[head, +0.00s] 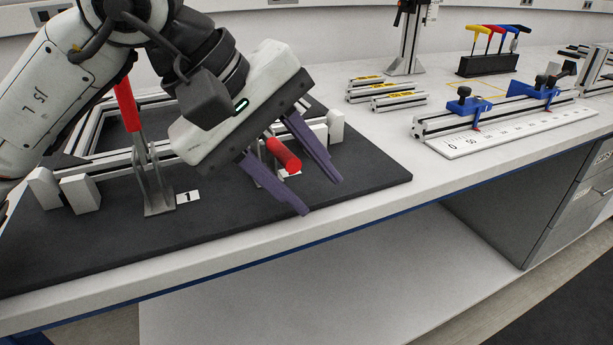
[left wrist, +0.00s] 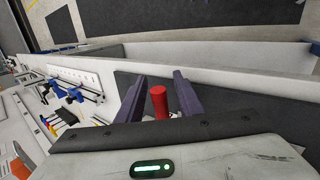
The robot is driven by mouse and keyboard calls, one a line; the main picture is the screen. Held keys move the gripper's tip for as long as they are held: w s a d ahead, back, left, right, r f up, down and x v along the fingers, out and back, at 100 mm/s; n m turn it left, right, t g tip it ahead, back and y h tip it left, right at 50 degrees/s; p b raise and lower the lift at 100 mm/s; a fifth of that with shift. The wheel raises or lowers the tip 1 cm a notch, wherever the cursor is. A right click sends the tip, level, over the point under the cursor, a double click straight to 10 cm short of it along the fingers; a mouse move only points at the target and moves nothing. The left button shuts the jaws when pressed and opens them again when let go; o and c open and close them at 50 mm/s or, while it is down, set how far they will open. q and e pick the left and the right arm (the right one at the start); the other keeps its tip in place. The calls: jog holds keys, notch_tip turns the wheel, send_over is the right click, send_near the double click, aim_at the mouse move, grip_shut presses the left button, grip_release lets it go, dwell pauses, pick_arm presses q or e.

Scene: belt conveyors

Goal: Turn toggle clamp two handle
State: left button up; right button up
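A red clamp handle (head: 282,154) lies between the two purple fingers of my left gripper (head: 290,178); it also shows in the left wrist view (left wrist: 159,102), between the fingers of the left gripper (left wrist: 161,100). Gaps show on both sides of the handle, so the fingers look open around it. The clamp's base is mostly hidden by the gripper. Toggle clamp one, with a red upright handle (head: 127,104) and metal base (head: 157,195), stands to the left beside a label marked 1 (head: 188,197). My right gripper is not in view.
The clamps stand on a black mat (head: 240,225) on a white bench, with an aluminium frame (head: 105,162) behind. To the right are short profiles (head: 398,101), a ruler rail with blue stops (head: 470,118) and a rack of coloured tools (head: 488,64). The mat's front strip is clear.

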aim_at(283, 155)
pick_arm(q)
jog(key=p+v, duration=0.1)
jog(key=v, duration=0.9)
jog(key=shift+r+p, duration=0.15)
jog(key=shift+p, duration=0.15)
